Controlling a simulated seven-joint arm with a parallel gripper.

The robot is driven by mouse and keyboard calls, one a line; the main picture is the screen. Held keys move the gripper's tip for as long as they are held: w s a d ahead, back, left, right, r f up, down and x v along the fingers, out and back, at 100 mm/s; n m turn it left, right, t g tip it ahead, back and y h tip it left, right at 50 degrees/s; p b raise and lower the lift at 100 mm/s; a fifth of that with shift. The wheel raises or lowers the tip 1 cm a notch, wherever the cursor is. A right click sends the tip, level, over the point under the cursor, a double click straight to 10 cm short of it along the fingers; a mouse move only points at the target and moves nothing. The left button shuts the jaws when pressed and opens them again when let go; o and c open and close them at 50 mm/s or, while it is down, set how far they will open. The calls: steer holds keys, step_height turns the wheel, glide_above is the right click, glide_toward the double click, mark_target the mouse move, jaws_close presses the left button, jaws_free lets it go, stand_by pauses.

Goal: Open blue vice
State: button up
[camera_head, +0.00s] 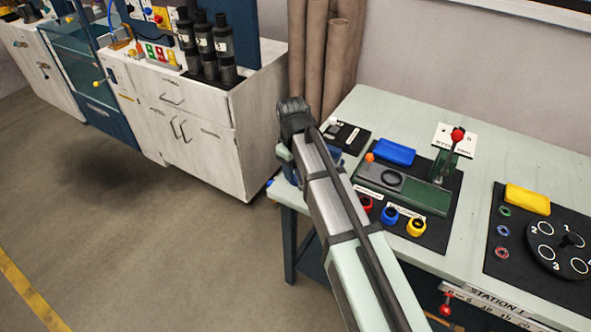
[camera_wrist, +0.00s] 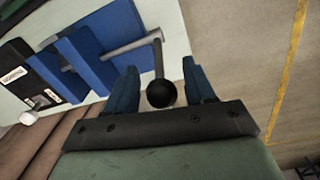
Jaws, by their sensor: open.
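In the wrist view the blue vice (camera_wrist: 112,28) is at the upper left, with its upright blue jaw plates. A grey screw rod (camera_wrist: 125,47) runs from it to the right, and a crank bar with a black ball knob (camera_wrist: 161,94) hangs from the rod's end. My gripper (camera_wrist: 159,68) is open, with one blue finger on each side of the knob. The knob lies between the fingers; I cannot tell if either touches it. In the head view my arm covers most of the vice, and only bits of blue (camera_head: 327,154) show beside it.
A black panel with white labels (camera_wrist: 17,72) and a white knob (camera_wrist: 29,117) stands beside the vice. On the pale green table (camera_head: 383,110) are a green-grey fixture (camera_head: 425,195), several coloured rings and a red-knobbed lever (camera_head: 457,135). The floor beside the table is clear.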

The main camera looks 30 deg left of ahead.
steer(key=shift+f, duration=0.65)
jaws_close()
